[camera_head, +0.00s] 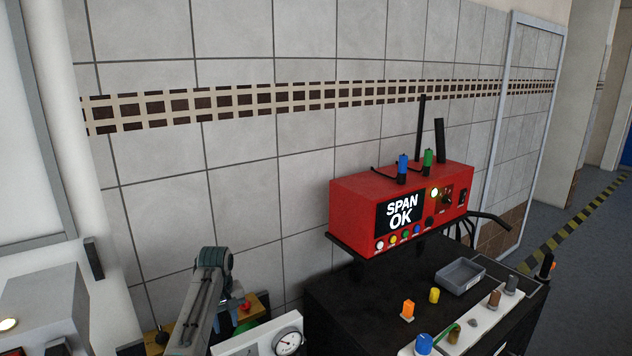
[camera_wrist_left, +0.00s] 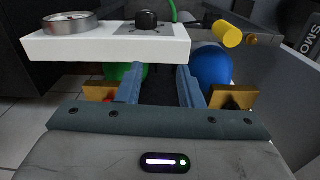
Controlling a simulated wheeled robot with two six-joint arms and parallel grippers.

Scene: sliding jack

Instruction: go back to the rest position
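My left arm (camera_head: 207,300) rises from the bottom edge of the head view, left of the red device. Its gripper is mostly hidden behind its own links there. In the left wrist view my left gripper (camera_wrist_left: 158,75) has its two blue-grey fingers apart, with nothing visible between them. The finger ends lie close to a white panel (camera_wrist_left: 110,42) with a round gauge (camera_wrist_left: 70,24) and a black knob (camera_wrist_left: 147,19); I cannot tell whether they touch. A green ball (camera_wrist_left: 124,72) and a blue ball (camera_wrist_left: 211,66) show behind the fingers. My right gripper is in neither view.
A red device (camera_head: 350,205) reading "SPAN OK" stands above a black cabinet (camera_head: 335,300). On the cabinet are a grey tray (camera_head: 460,276), an orange block (camera_head: 408,309) and a yellow cylinder (camera_head: 434,295). A tiled wall (camera_head: 250,190) stands behind. Floor is open at far right.

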